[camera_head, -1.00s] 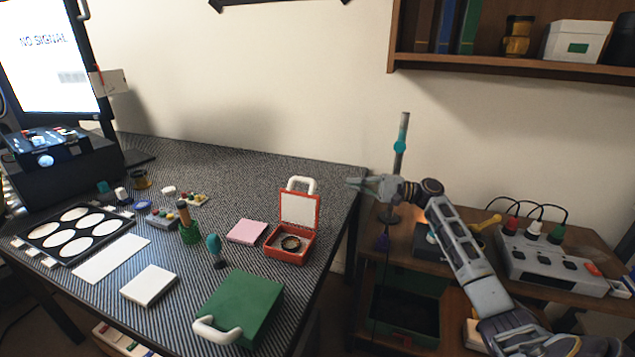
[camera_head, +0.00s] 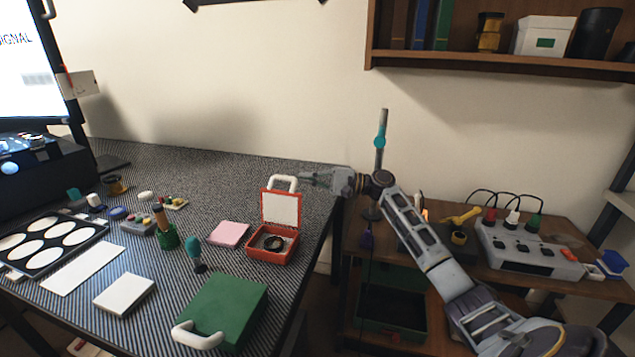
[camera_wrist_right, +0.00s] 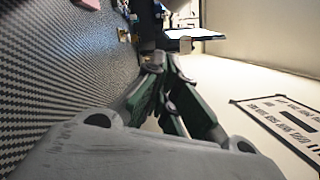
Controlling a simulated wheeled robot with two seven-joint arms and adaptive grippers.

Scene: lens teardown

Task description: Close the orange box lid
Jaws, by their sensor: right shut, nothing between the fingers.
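The orange box (camera_head: 272,250) stands on the striped table mat near its right edge, with a dark ring (camera_head: 273,243) inside. Its lid (camera_head: 281,208), with a pale inner face and a white handle (camera_head: 284,183) on top, stands upright and open at the back. My right gripper (camera_head: 306,178) is shut and empty. It points left, to the right of the lid handle in the picture, with a small gap between them. The right wrist view shows its closed fingers (camera_wrist_right: 165,75) over the mat; I cannot make out the box there. My left gripper is out of view.
A green case (camera_head: 224,310) with a white handle lies in front of the box, and a pink pad (camera_head: 229,234) lies to its left. A wooden shelf (camera_head: 500,64) hangs above right. A side table (camera_head: 420,268) holds a power unit (camera_head: 530,250) and a stand (camera_head: 380,160).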

